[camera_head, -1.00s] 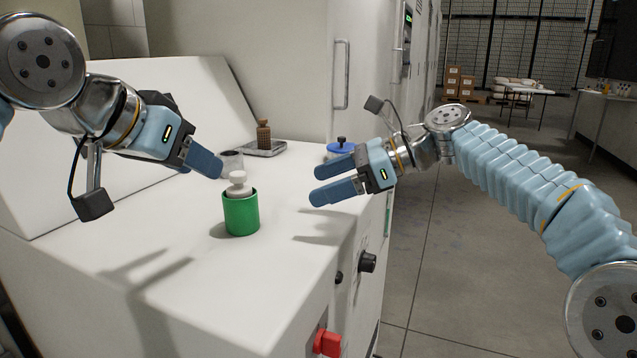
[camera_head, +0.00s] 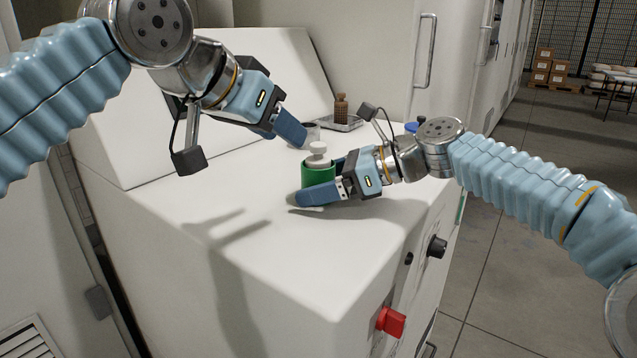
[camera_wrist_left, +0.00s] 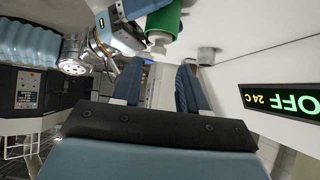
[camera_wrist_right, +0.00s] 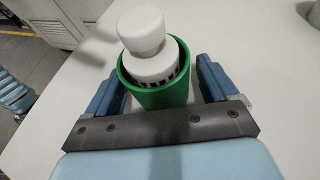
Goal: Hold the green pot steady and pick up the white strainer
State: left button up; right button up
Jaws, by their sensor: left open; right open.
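The green pot (camera_head: 317,177) stands upright on the white machine top, with the white strainer (camera_head: 318,153) sitting in its mouth, knob up. My right gripper (camera_head: 328,176) is open around the pot, one finger on each side. The right wrist view shows the green pot (camera_wrist_right: 160,95) between the fingers, with gaps, and the strainer (camera_wrist_right: 146,45) with dark slots under its knob. My left gripper (camera_head: 290,130) is open and empty, above and to the left of the pot. The left wrist view shows the pot (camera_wrist_left: 165,18) beyond its fingers (camera_wrist_left: 158,85).
A small grey cup (camera_head: 312,130) stands behind the pot. A brown object (camera_head: 341,106) sits on a grey plate (camera_head: 342,125) farther back. A blue lidded item (camera_head: 411,127) is partly hidden behind my right arm. The front of the white top (camera_head: 250,240) is clear.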

aim_at(318, 144)
jog(key=shift+a, duration=0.15)
jog(key=shift+c, duration=0.5)
jog(key=c, duration=0.9)
pick_arm(q)
jog(key=shift+o, duration=1)
pick_arm(e)
jog(key=shift+c, duration=0.2)
pick_arm(q)
jog(key=shift+o, duration=0.2)
jog(key=shift+s+d+f+n+t+y, duration=0.15)
jog(key=shift+s+f+n+t+y, duration=0.15)
jog(key=shift+n+t+y, duration=0.15)
jog(key=shift+s+d+f+n+t+y, duration=0.15)
jog(key=shift+s+n+t+y, duration=0.15)
jog(key=shift+n+t, duration=0.2)
jog(key=w+d+f, duration=0.1)
jog(key=w+d+n+t, duration=0.1)
jog(key=w, duration=0.1)
jog(key=w+d+f+n+t, duration=0.1)
jog(key=shift+w+d+f+t+y, duration=0.1)
jog(key=shift+w+f+t+y, duration=0.05)
jog(key=shift+f+t+y, duration=0.15)
jog(key=shift+r+x, duration=0.2)
jog(key=shift+x, duration=2.35)
